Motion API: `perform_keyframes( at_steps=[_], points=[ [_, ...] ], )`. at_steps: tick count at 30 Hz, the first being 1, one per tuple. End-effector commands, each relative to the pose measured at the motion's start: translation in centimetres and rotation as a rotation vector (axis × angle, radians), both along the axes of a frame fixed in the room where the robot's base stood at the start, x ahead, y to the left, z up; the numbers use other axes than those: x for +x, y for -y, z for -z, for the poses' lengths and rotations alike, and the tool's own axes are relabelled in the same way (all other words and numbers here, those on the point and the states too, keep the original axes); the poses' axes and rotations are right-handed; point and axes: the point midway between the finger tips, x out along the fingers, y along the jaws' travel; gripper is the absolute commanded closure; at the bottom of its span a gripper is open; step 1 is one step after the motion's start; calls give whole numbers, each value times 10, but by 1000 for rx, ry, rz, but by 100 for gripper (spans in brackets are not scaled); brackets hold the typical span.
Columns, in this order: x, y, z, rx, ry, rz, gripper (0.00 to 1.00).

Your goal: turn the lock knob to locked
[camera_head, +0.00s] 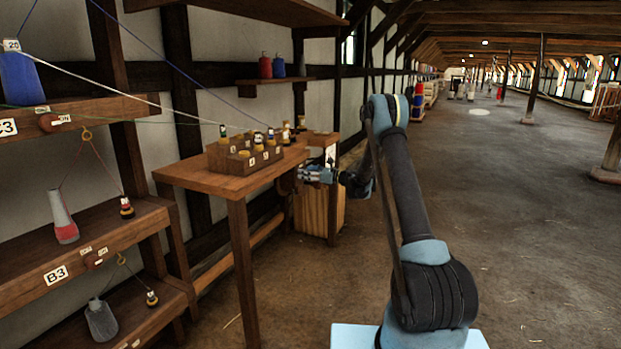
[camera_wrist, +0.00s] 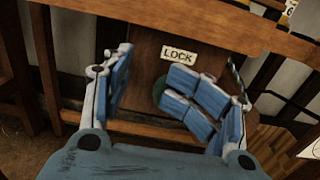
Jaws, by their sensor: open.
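In the wrist view a white label reading LOCK (camera_wrist: 179,53) sits on a brown wooden panel (camera_wrist: 146,50). Below it, a dark green rounded edge (camera_wrist: 158,90), apparently the lock knob, shows beside the right finger, which hides most of it. Its turned position cannot be read. My gripper (camera_wrist: 143,88) is open, with one blue-padded finger left of the panel's middle and the other in front of the green edge. Contact cannot be told. In the head view my gripper (camera_head: 312,174) is at the right end of the wooden table, and the knob is hidden there.
The wooden table (camera_head: 200,176) carries a stepped block (camera_head: 232,158) with several small bobbins. A wooden box (camera_head: 318,212) stands beyond its right end. The floor (camera_head: 520,200) to the right is clear.

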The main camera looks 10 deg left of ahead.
Motion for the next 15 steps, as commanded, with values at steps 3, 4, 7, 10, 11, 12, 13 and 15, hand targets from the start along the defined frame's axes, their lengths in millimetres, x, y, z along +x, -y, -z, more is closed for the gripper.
perform_keyframes(
  at_steps=[3,4,7,10,11,12,13,15],
  points=[
    [-1,14,1,0,0,3,48],
    [-2,17,1,0,0,3,48],
    [-3,24,1,-1,0,4,48],
    [-5,29,1,-1,0,4,48],
    [-6,30,1,-1,0,4,48],
    [-7,32,1,-1,0,3,48],
    [-7,34,1,-1,0,3,48],
    [-9,37,1,-1,0,3,48]
  ],
)
